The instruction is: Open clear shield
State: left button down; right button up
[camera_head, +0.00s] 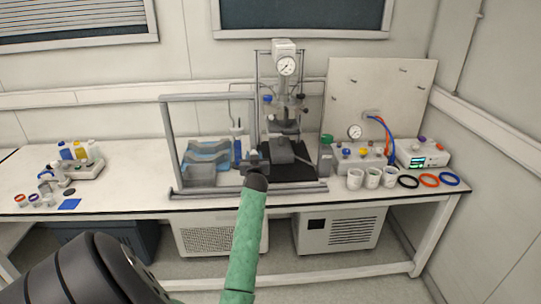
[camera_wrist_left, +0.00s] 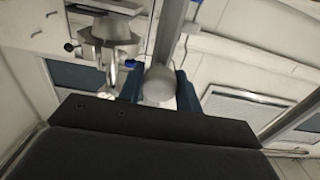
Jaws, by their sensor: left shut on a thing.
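The clear shield is a see-through panel in a grey frame (camera_head: 209,97) in front of the left part of the bench equipment. A low grey rail (camera_head: 300,188) runs below it and on to the right. My left gripper (camera_head: 257,163) is at the lower right side of the frame, partly hidden by my own wrist. In the left wrist view, the blue fingers of the left gripper (camera_wrist_left: 160,88) are shut around a pale rounded handle (camera_wrist_left: 158,86) beside a grey post (camera_wrist_left: 170,35). My right gripper is in neither view.
The pressure reactor (camera_head: 284,100) with its gauge stands behind the rail, right of the frame. A gauge box (camera_head: 358,160), white cups (camera_head: 372,178) and coloured rings (camera_head: 430,180) are on the right. Bottles (camera_head: 80,150) stand on the left.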

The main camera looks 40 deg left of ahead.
pick_arm(q)
jog(key=shift+s+a, duration=0.7)
jog(key=shift+s, duration=0.15)
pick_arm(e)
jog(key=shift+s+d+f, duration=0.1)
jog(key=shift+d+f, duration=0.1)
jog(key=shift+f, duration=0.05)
pick_arm(q)
jog(key=c, duration=1)
grip_release()
jog(key=shift+o, duration=0.2)
jog(key=shift+d, duration=0.1)
jog(key=b+v, duration=0.3)
jog(key=v, duration=0.4)
jog(key=shift+s+d, duration=0.15)
jog(key=shift+s, duration=0.1)
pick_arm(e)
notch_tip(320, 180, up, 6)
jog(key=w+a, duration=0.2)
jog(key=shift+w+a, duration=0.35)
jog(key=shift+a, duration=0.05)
pick_arm(q)
jog(key=shift+f, duration=0.15)
